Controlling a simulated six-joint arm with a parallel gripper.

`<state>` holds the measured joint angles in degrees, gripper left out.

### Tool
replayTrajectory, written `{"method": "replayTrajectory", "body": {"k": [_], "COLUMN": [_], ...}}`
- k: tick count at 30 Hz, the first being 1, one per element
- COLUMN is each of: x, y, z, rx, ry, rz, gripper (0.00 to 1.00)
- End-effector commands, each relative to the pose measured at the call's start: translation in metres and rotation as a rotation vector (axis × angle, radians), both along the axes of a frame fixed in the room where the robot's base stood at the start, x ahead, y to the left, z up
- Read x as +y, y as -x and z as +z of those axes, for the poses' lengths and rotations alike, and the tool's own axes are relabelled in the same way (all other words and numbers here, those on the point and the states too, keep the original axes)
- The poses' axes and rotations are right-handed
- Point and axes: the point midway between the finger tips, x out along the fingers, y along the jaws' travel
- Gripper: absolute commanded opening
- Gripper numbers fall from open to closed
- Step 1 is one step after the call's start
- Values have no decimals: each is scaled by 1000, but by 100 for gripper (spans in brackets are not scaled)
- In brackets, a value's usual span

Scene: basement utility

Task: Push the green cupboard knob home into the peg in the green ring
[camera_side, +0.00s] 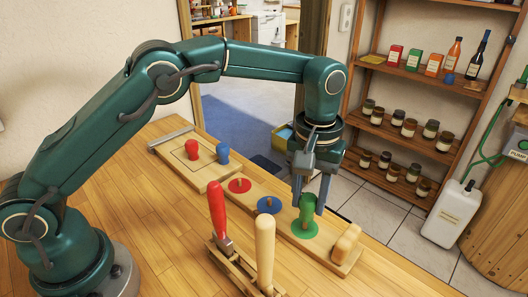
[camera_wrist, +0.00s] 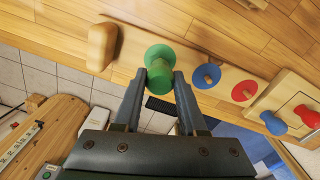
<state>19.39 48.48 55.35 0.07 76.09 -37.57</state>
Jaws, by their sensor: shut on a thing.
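The green cupboard knob (camera_side: 308,208) is upright between the fingers of my gripper (camera_side: 309,205), which is shut on it. Its lower end is at the middle of the green ring (camera_side: 304,232) on the wooden board. The peg in that ring is hidden by the knob, and I cannot tell how far the knob is down on it. In the wrist view the knob (camera_wrist: 157,76) lies between the fingertips of my gripper (camera_wrist: 163,78), with green of the ring showing behind it.
The blue ring (camera_side: 269,205) and red ring (camera_side: 239,185) have bare pegs on the same board. A red knob (camera_side: 192,150) and blue knob (camera_side: 223,153) stand on a wooden tray. A wooden block (camera_side: 346,243) is right of the green ring. Red- and wood-handled tools (camera_side: 217,212) stand in front.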

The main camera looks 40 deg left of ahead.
Motion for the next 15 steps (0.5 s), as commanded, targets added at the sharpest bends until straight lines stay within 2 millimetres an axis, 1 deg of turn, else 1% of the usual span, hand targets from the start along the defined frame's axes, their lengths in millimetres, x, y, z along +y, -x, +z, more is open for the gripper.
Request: {"method": "replayTrajectory", "body": {"k": [5,15], "x": [0,0], "y": [0,0], "z": [-1,-10], "rx": [0,0], "ry": [0,0], "rz": [0,0], "gripper": [0,0]}}
